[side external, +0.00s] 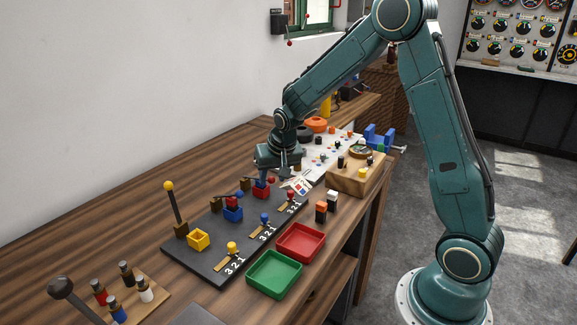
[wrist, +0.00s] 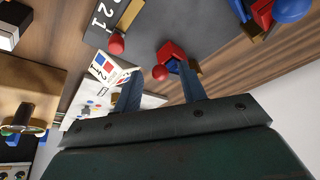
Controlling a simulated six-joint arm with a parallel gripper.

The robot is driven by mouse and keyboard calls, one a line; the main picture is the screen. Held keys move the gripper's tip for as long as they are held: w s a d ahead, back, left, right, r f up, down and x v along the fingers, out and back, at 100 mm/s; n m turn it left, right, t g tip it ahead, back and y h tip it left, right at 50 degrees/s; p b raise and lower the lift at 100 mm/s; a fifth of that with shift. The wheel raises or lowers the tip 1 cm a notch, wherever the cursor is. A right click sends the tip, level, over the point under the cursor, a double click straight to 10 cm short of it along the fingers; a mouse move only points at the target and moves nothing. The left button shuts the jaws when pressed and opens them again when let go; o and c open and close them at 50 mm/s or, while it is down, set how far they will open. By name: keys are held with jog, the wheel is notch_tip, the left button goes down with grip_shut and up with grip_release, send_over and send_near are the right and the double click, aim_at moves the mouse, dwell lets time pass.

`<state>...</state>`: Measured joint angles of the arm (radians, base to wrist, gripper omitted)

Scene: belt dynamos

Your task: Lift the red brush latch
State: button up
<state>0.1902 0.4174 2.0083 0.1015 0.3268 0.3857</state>
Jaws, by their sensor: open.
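The red brush latch (side external: 271,180) is a lever with a red ball end, lying low beside a red holder with a blue part in it (side external: 261,191) at the far end of the black board. Its red ball (wrist: 160,72) shows in the wrist view between my fingertips, close to the red holder (wrist: 171,52). My gripper (side external: 281,172) points down just over the ball, and its two fingers (wrist: 159,68) are apart with nothing held. I cannot tell whether a finger touches the ball. Most of the lever's arm is hidden.
The black board (side external: 205,265) also carries a blue station (side external: 233,214) and a yellow holder (side external: 198,240) with an upright yellow-ball lever (side external: 174,207). A red slider knob (wrist: 116,44) and a folded card (wrist: 108,70) stand close by. Red (side external: 322,243) and green (side external: 295,275) trays lie in front.

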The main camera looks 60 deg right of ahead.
grip_shut()
